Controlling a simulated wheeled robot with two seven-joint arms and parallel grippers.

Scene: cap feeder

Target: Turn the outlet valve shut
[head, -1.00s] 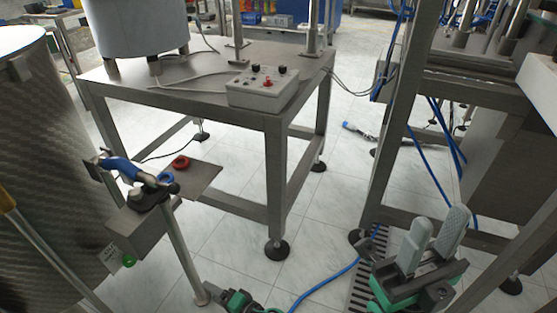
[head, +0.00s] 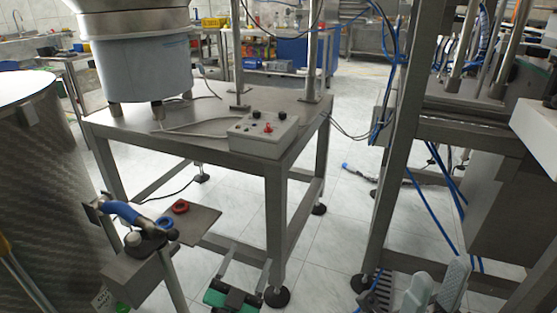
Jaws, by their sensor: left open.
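The outlet valve shows at the lower left of the head view, with a blue lever handle (head: 123,211) and a metal body (head: 133,239). The handle slants from upper left down to the right. The valve stands at a small grey bracket plate (head: 196,225) beside the large metal tank (head: 50,170). My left gripper (head: 247,262) is at the bottom centre, right of the valve and apart from it. It is open, with nothing seen between its fingers. My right gripper (head: 436,284) is at the bottom right, far from the valve, its pale fingers apart and its base cut off.
A red ring (head: 180,206) and a blue ring (head: 165,223) are on the bracket plate. A steel table (head: 200,128) with a control box (head: 263,134) stands behind the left gripper. A machine frame (head: 395,160) with blue hoses stands to the right. Tiled floor lies between.

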